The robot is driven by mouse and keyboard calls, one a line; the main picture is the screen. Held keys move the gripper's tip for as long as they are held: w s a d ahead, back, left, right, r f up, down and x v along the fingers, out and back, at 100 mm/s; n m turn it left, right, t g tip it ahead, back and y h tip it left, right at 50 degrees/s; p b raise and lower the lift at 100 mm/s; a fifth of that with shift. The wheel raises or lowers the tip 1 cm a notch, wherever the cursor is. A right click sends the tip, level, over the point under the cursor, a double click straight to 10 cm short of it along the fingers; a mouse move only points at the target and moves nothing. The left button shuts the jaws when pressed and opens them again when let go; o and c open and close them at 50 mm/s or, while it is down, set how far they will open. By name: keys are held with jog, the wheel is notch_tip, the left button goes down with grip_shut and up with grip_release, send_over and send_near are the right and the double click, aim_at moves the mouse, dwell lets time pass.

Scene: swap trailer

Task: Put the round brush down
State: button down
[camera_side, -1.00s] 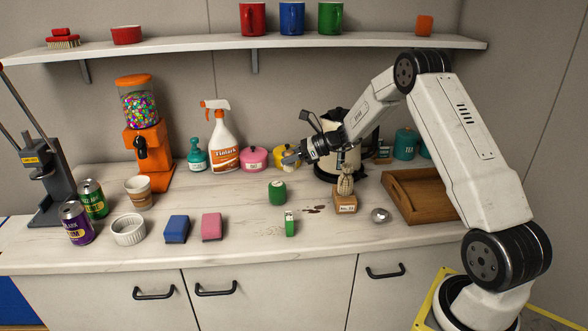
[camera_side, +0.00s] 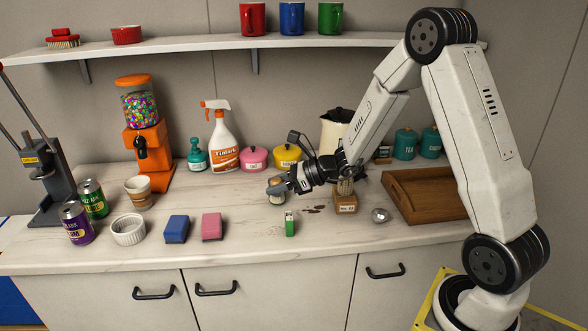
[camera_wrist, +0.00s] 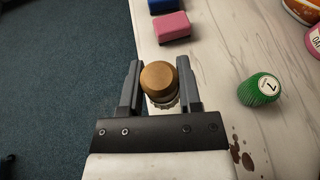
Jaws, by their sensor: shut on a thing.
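My gripper (camera_side: 274,187) is low over the middle of the counter, shut on the round brush (camera_side: 277,197). In the wrist view, the brush's round wooden top (camera_wrist: 158,76) is between the two fingers, with pale bristles below it. In the side view the gripper partly covers the brush, and I cannot tell whether its bristles touch the counter. A green ridged round item (camera_wrist: 260,89) with a white label stands on the counter to the right of the brush in the wrist view, apart from it.
A pink sponge (camera_side: 212,226) and a blue sponge (camera_side: 177,229) lie to the left. A wooden stand (camera_side: 345,204), dark spill spots (camera_side: 312,210) and a wooden tray (camera_side: 425,195) are to the right. Canisters and a spray bottle (camera_side: 224,145) stand behind.

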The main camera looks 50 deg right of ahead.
jog(key=w+f, duration=0.3)
jog(key=w, duration=0.1)
jog(key=w+f, duration=0.3)
jog(key=w, duration=0.2)
jog(key=w+d+f, duration=0.1)
jog(key=w+f, duration=0.2)
jog(key=w, duration=0.1)
jog(key=shift+w+d+f, duration=0.1)
jog(key=shift+w+f, duration=0.1)
dwell(0.3)
jog(key=shift+w+f, duration=0.25)
jog(key=shift+f, duration=1.6)
